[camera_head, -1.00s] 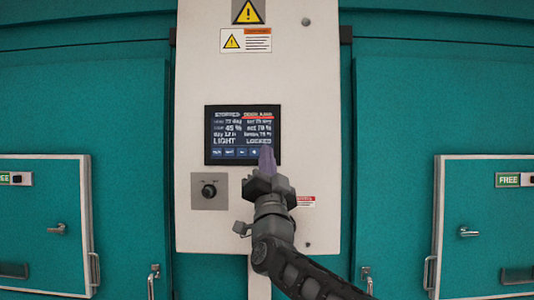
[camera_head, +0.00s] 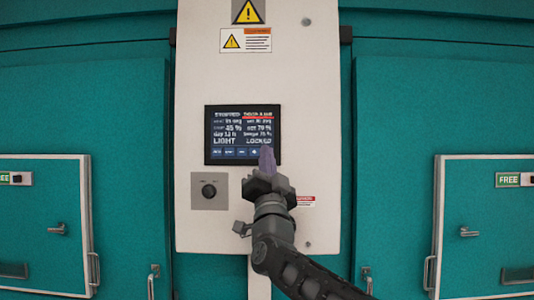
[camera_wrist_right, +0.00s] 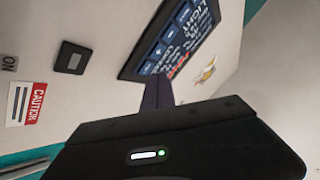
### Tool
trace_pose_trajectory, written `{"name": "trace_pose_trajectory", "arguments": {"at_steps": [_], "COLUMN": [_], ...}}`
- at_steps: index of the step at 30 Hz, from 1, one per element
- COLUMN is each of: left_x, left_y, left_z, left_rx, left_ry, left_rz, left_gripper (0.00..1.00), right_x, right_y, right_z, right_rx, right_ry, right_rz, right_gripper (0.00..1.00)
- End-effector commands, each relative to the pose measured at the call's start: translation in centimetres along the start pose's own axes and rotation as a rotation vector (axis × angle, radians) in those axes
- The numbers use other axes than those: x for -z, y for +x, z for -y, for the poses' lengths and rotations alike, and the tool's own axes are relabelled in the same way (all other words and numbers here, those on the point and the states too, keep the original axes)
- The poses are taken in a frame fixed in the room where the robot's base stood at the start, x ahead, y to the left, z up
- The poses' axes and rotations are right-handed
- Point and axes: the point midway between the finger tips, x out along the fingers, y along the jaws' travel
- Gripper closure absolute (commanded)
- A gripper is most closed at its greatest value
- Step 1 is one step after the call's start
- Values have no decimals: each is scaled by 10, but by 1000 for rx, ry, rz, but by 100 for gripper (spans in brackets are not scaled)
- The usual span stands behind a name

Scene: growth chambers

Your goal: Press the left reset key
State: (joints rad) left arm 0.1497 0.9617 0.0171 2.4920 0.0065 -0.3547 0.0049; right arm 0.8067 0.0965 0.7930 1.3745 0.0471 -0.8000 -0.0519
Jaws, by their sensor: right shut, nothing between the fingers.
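A dark touch display (camera_head: 242,125) is set in the pale control panel (camera_head: 330,70). It shows status text and a bottom row of small blue keys (camera_head: 229,152); their labels are too small to read. The display also shows in the right wrist view (camera_wrist_right: 172,38), tilted. My right gripper (camera_head: 267,157) is shut and empty, with its fingertips over the display's lower right corner. In the wrist view the fingers (camera_wrist_right: 157,93) reach toward the display's edge; I cannot tell whether they touch it. My left gripper is not in view.
A black knob (camera_head: 209,191) on a grey plate sits below the display. The wrist view shows a black square fitting (camera_wrist_right: 72,57) and a red caution label (camera_wrist_right: 27,103). Teal chamber doors (camera_head: 110,120) with handles flank the panel.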

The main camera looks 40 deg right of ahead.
Motion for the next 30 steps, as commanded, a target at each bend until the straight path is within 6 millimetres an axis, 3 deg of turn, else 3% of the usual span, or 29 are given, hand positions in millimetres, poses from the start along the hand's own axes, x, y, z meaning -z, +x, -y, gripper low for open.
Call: {"name": "trace_pose_trajectory", "arguments": {"at_steps": [30], "left_x": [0], "left_y": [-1], "left_z": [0], "left_rx": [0], "left_ry": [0], "left_rz": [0], "left_gripper": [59], "right_x": [-4], "right_y": [6], "right_z": [-4], "right_rx": [0], "right_ry": [0], "right_rz": [0], "right_gripper": [100]}}
